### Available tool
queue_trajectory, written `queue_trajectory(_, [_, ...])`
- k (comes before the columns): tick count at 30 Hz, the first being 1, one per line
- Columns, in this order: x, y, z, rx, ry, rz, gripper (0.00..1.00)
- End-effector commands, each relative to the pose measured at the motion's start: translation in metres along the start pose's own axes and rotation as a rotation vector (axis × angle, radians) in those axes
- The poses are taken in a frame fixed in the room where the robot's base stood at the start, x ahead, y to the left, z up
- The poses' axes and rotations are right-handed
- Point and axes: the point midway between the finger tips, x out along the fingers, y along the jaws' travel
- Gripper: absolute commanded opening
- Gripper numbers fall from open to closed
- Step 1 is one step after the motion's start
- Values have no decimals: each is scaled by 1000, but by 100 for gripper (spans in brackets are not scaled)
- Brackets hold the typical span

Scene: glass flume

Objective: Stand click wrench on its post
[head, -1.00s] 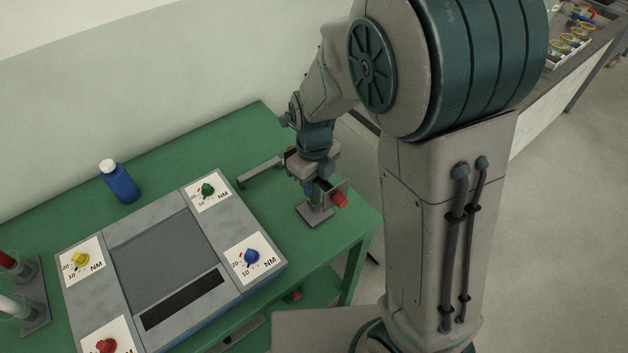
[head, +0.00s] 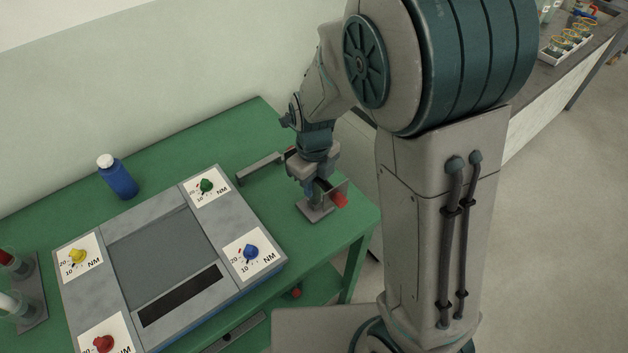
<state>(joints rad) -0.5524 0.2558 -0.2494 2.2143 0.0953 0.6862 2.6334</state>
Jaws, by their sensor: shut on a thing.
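The click wrench shows as a red end (head: 340,200) jutting out to the right of my gripper, over the right end of the green table. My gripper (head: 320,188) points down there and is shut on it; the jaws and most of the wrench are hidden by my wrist. A small stand with a flat grey base plate (head: 314,211) and a thin upright plate is right below and beside the gripper. I cannot tell whether the wrench touches it.
A grey tester with colored dials (head: 212,250) fills the table's middle. A blue bottle (head: 119,178) stands behind it. Tubes stand in a rack (head: 35,298) at the far left.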

Motion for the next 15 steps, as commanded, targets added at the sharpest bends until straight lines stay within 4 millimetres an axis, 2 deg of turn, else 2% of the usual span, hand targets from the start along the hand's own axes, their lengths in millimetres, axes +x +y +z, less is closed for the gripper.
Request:
queue_trajectory(5, [-1,0,0,0,-1,0,0])
queue_trajectory(6, [-1,0,0,0,-1,0,29])
queue_trajectory(8, [-1,0,0,0,-1,0,46])
queue_trajectory(9, [-1,0,0,0,-1,0,49])
queue_trajectory(15, [0,0,0,0,1,0,49])
